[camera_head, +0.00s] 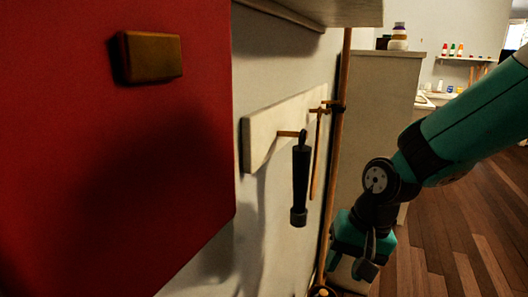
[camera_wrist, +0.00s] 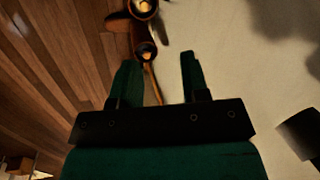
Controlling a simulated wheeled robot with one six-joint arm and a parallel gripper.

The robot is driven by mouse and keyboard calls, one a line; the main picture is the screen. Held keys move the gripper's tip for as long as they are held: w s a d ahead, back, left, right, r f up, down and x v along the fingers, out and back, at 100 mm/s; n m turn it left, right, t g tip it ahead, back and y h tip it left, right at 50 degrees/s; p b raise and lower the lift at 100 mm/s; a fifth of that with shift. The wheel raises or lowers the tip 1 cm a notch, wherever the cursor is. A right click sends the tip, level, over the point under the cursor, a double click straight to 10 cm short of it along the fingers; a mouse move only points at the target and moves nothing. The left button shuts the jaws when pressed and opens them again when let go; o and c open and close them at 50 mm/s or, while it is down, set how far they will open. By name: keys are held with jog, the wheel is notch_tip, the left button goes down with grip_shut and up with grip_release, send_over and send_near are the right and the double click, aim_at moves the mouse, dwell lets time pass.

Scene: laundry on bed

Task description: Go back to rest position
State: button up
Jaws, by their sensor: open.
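My gripper (camera_head: 366,268) hangs low at the right centre in the head view, at the end of my green and black arm, pointing down. In the wrist view its two green fingers (camera_wrist: 160,62) stand apart with a gap between them. Nothing is held between them. A brown round piece (camera_wrist: 147,52) with an orange-lit middle shows beyond the gap, against a pale surface; I cannot tell its exact distance.
A red panel (camera_head: 90,190) with a wooden knob (camera_head: 152,56) fills the left. A wall rack (camera_head: 258,135) holds a black-handled tool (camera_head: 300,180). A wooden pole (camera_head: 338,130) stands beside a pale cabinet (camera_head: 375,100). Wooden floor (camera_head: 460,235) lies open at right.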

jog(key=s+r+n+y, duration=0.1)
jog(key=s+r+n, duration=0.4)
jog(key=s, duration=0.3)
jog(key=s+r+n, duration=0.4)
jog(key=s+r, duration=0.1)
jog(key=s, duration=0.3)
notch_tip(320, 180, up, 23)
jog(key=p, duration=2.3)
jog(key=shift+s+d+r, duration=0.1)
jog(key=shift+d, duration=0.05)
